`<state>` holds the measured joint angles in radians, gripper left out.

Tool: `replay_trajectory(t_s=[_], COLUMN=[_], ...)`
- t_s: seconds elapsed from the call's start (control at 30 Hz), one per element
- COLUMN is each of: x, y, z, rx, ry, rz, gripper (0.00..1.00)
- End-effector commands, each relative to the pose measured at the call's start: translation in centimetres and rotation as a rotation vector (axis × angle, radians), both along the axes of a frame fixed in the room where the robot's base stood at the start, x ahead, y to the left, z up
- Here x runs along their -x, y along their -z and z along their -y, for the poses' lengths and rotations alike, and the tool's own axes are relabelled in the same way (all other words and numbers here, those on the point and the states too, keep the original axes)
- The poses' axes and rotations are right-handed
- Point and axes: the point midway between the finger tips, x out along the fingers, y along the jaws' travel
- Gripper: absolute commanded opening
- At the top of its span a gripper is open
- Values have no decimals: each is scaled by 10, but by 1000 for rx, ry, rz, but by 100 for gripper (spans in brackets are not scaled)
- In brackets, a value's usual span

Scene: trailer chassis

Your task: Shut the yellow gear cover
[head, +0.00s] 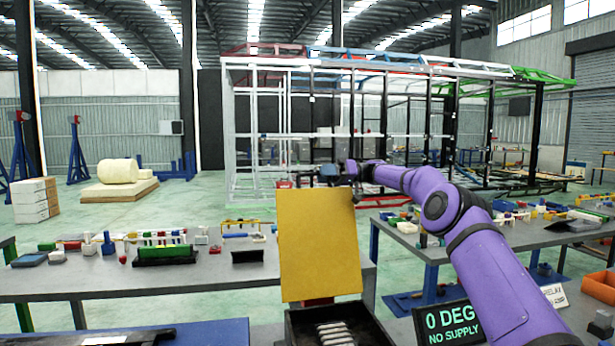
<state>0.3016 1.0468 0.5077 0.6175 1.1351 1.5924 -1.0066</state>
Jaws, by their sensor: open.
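The yellow gear cover (320,244) stands raised, nearly upright, above a dark box (372,332) at the bottom middle of the head view. The box is open at the top and pale gear parts (338,332) show inside it. My purple arm reaches in from the lower right. My gripper (328,172) is small and dark, just above the top edge of the cover. Its fingers are hard to make out, and it appears to hold nothing. I cannot tell whether it touches the cover.
A sign (447,326) reading "0 DEG NO SUPPLY" stands right of the box. A grey table (60,285) with small coloured parts lies behind on the left. Another table (520,238) stands on the right. A large trailer frame (232,130) fills the background.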

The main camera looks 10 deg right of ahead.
Motion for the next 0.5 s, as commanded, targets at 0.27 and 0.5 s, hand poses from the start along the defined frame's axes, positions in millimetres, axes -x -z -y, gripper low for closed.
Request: replay_trajectory(t_s=[0.27,0.5], x=[-1,-1], y=[0,0], z=[2,2], rx=[-1,-1], ry=[3,3], rz=[0,0], gripper=[40,6])
